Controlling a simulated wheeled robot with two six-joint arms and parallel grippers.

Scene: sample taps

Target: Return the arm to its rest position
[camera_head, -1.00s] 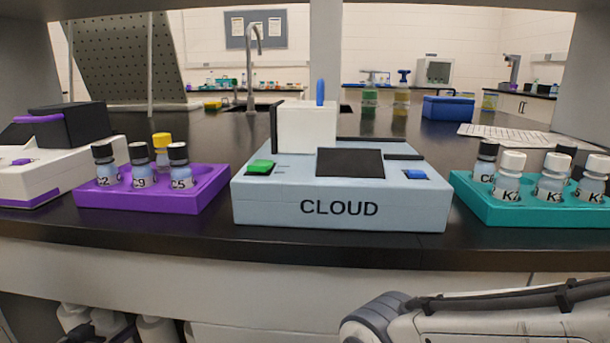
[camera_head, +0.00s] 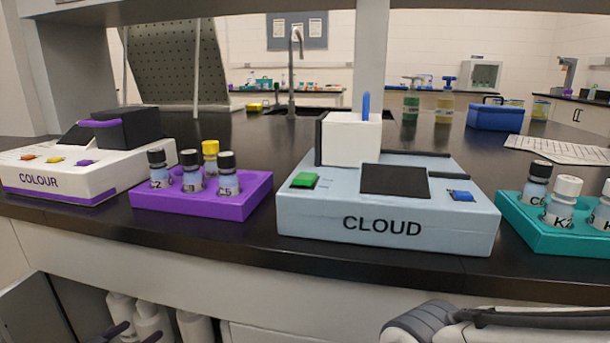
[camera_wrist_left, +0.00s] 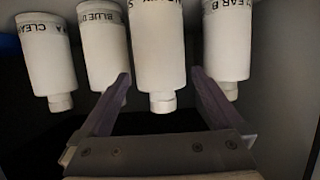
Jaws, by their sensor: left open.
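My left gripper (camera_head: 132,333) shows only in part at the bottom left of the head view, low under the bench by white bottles (camera_head: 152,318). In the left wrist view its two purple-grey fingers (camera_wrist_left: 160,76) are spread apart with nothing clearly held between them. Several white bottles stand behind the fingers there, their labels upside down; one bottle (camera_wrist_left: 158,50) shows in the gap. I cannot tell whether a finger touches a bottle. Part of my other arm (camera_head: 500,325) shows at the bottom right; its gripper is out of view.
On the dark bench (camera_head: 300,262) stand the COLOUR device (camera_head: 75,182), a purple vial tray (camera_head: 240,207), the CLOUD device (camera_head: 310,222) and a teal vial tray (camera_head: 545,240). The bench front edge overhangs the open space below. A sink tap stands behind.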

